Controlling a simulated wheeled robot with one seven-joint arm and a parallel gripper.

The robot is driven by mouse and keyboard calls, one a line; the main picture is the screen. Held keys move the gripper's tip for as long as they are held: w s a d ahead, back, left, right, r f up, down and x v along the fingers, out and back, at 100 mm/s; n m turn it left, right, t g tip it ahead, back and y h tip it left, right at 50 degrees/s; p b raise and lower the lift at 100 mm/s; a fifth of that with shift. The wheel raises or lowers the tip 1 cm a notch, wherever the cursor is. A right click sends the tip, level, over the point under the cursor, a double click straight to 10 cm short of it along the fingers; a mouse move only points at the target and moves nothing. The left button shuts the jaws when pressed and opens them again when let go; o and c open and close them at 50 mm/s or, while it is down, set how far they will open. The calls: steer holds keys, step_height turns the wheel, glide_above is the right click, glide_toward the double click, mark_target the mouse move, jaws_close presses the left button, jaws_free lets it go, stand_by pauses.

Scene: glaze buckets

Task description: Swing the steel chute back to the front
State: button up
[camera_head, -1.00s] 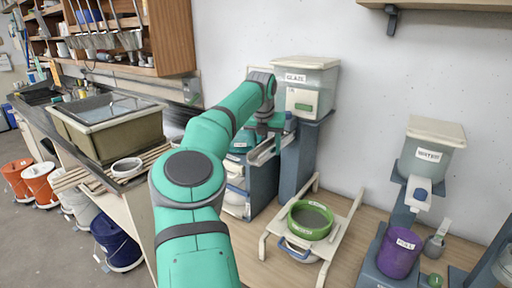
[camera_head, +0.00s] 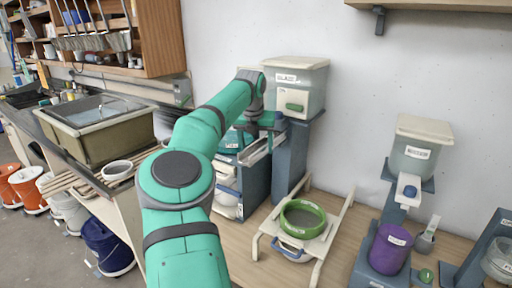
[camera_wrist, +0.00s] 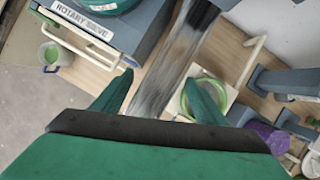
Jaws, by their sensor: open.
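The steel chute (camera_wrist: 165,75) is a long brushed-metal trough running from the upper right down the middle of the wrist view. It lies between the two fingers of my gripper (camera_wrist: 159,77), which are open and spread to either side. Whether either finger touches it I cannot tell. In the head view the chute (camera_head: 257,153) shows as a pale strip beside the blue rotary sieve stand (camera_head: 256,185), partly hidden by my arm. My gripper (camera_head: 247,128) is at the top of that stand, its fingertips not clearly visible there. The stand's label reads "ROTARY SIEVE" in the wrist view (camera_wrist: 83,20).
The glaze tank (camera_head: 297,85) stands on a blue column just right of my gripper. A green-rimmed sieve (camera_head: 303,218) sits on a pale wooden frame (camera_head: 338,228). A purple bucket (camera_head: 390,249) and the white-lidded tank (camera_head: 418,150) stand farther right. A sink (camera_head: 97,127) is at left.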

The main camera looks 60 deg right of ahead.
steer(key=v, duration=1)
stand_by(0.3)
